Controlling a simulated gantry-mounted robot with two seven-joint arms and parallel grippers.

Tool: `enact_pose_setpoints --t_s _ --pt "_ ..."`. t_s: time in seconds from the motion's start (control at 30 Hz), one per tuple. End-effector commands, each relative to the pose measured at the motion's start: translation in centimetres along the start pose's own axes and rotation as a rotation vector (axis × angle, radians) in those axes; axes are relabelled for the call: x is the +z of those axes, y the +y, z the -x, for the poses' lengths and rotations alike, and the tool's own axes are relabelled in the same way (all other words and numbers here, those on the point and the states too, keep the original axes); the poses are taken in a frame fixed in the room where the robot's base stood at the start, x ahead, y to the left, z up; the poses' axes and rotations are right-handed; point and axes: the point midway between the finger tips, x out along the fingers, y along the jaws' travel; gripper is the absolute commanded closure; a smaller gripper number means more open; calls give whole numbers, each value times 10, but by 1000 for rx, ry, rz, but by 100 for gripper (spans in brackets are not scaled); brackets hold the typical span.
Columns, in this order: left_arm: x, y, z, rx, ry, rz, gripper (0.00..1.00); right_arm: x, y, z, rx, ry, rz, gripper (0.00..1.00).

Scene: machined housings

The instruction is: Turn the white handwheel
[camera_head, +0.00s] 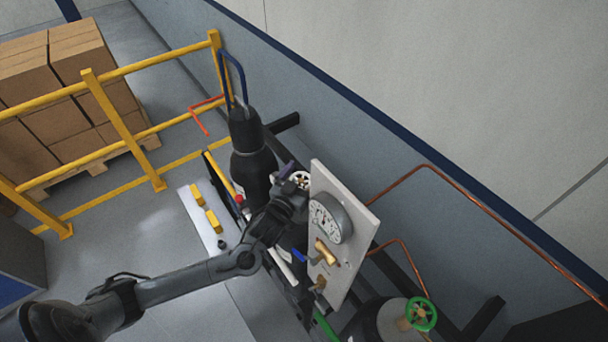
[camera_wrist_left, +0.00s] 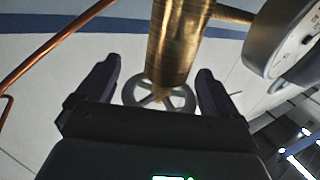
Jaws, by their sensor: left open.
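The white handwheel (camera_head: 301,180) is a small spoked wheel at the upper left edge of the pale panel in the head view, partly hidden by my left gripper (camera_head: 290,182). In the left wrist view a pale grey spoked wheel (camera_wrist_left: 178,97) shows at the end of a brass cylinder (camera_wrist_left: 178,45). My left gripper is open, with one dark finger on each side of the wheel. Gaps show between the wheel's rim and both fingers. My right gripper is in neither view.
A black cylinder (camera_head: 252,165) stands behind my gripper. A green handwheel (camera_head: 421,314) is at lower right. Copper pipes (camera_head: 450,198) run along the wall.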

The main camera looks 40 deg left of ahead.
Motion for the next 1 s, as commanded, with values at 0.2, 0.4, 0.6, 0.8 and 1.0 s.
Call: enact_pose_setpoints --t_s 0.2,0.4,0.6,0.8,1.0 --pt "0 0 0 0 0 0 6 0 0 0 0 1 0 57" --pt "0 0 0 0 0 0 36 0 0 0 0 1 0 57" --pt "0 0 0 1 0 0 62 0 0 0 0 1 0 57" --pt "0 0 0 19 1 -3 62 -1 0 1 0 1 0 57" --pt "-1 1 0 94 1 -5 62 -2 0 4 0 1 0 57"
